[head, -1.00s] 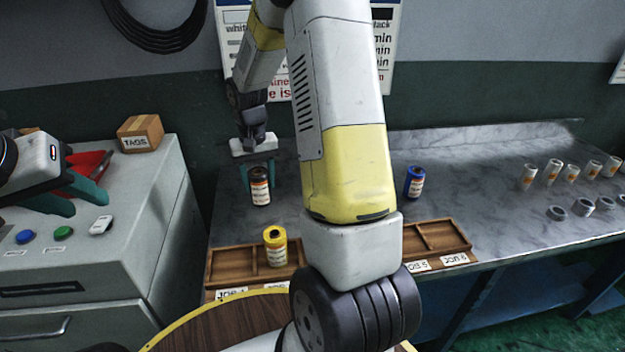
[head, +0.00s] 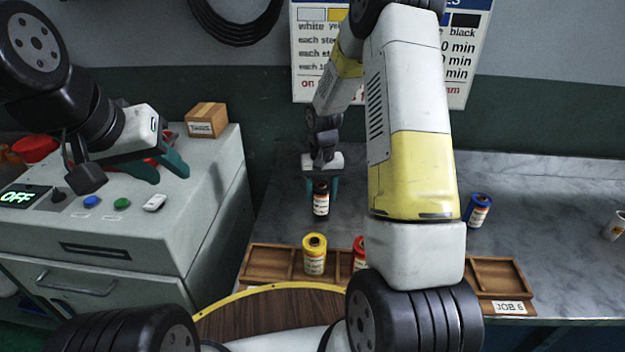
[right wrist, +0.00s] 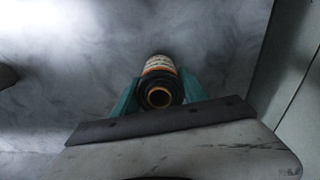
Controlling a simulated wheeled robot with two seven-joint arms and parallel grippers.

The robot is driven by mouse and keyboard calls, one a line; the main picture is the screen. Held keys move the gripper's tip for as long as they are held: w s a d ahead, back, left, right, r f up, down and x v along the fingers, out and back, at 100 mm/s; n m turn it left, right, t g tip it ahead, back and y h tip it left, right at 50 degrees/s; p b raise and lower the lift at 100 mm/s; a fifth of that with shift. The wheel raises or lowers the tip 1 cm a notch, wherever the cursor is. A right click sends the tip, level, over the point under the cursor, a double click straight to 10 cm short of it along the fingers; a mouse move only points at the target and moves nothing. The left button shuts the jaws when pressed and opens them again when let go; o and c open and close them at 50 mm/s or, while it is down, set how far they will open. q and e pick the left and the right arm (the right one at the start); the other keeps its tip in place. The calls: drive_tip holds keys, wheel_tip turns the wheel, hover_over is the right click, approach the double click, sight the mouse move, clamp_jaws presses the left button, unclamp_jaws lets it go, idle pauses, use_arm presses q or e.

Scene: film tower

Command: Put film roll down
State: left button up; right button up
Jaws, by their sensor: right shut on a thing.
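My right gripper (head: 321,182) is shut on a black film roll (head: 321,200) with a white and orange label. It holds the roll upright over the back left of the grey marble-look counter (head: 285,200). I cannot tell whether the roll's base touches the counter. In the right wrist view the black roll (right wrist: 158,92) sits between the teal fingers (right wrist: 160,98), its round end facing the camera. My left gripper (head: 160,170) is open and empty above the grey cabinet at the left, its teal fingers apart.
A wooden sorting tray (head: 275,262) along the counter front holds a yellow roll (head: 314,254) and a partly hidden red roll (head: 359,252). A blue roll (head: 478,210) stands on the counter at right. The cabinet (head: 205,215) carries a TAGS box (head: 206,120) and buttons.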

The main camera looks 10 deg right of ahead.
drive_tip(key=shift+f, duration=0.25)
drive_tip(key=o, duration=1.5)
drive_tip(key=shift+o, duration=0.2)
wheel_tip(320, 180, up, 12)
drive_tip(key=shift+f, duration=0.1)
drive_tip(key=s+r+t, duration=0.2)
drive_tip(key=s+r, duration=0.3)
drive_tip(key=r, duration=0.4)
drive_tip(key=s+a+r+n+t+y, duration=0.1)
drive_tip(key=s+r, duration=0.3)
drive_tip(key=s, duration=0.5)
drive_tip(key=s+a+r+t+y, duration=0.1)
drive_tip(key=s+r+t, duration=0.2)
drive_tip(key=s, duration=0.7)
wheel_tip(320, 180, up, 2)
drive_tip(key=shift+s+r+n, duration=0.1)
drive_tip(key=shift+s+n, duration=0.05)
drive_tip(key=shift+n, duration=0.25)
drive_tip(key=shift+a, duration=0.1)
